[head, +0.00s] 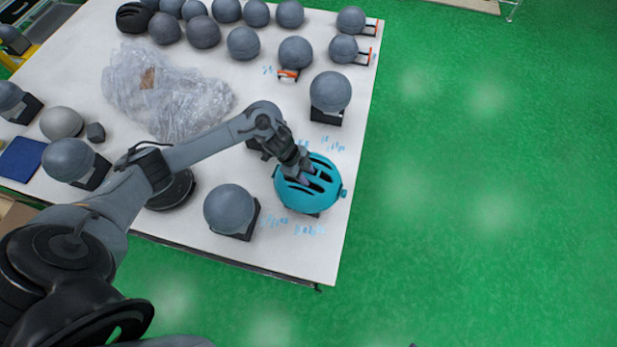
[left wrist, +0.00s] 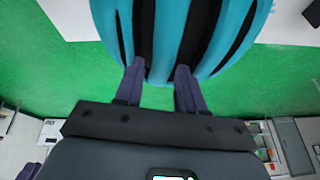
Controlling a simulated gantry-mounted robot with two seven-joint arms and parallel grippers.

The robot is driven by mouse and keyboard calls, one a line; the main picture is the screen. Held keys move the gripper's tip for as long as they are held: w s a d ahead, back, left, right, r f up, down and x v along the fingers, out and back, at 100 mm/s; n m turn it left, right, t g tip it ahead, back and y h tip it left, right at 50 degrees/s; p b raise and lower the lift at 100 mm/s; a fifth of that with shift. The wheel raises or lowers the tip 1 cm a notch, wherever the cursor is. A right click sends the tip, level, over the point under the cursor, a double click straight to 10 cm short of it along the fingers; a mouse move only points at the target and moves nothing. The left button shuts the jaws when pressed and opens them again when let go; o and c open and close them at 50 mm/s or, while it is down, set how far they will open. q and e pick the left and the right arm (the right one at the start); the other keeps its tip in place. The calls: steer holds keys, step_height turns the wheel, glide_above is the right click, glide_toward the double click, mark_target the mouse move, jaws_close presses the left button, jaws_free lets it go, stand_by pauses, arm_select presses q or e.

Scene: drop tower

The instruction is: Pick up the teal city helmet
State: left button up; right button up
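The teal helmet (head: 311,184) is at the right edge of the white table, beside a grey ball-shaped form on a black stand. A dark part shows under its front edge. My left gripper (head: 305,177) is at the helmet's top from the upper left. In the left wrist view, the two purple fingers of my left gripper (left wrist: 159,70) stand apart at the dark vents of the teal helmet (left wrist: 170,35), with a teal rib between them. I cannot tell whether they press on the rib. The fingertips are partly hidden. My right gripper is not in view.
Grey ball-shaped forms stand close by, at the front (head: 230,210) and behind (head: 330,92). Several more line the back. Crumpled clear plastic (head: 165,95) lies mid-table. A black helmet (head: 133,17) is at the back left. Green floor (head: 480,180) lies open to the right.

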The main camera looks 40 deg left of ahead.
arm_select(q)
steer(key=shift+w+d+f, duration=0.1)
steer(key=shift+f, duration=0.15)
steer(key=shift+c, duration=0.3)
jaws_close()
steer(key=shift+r, duration=0.2)
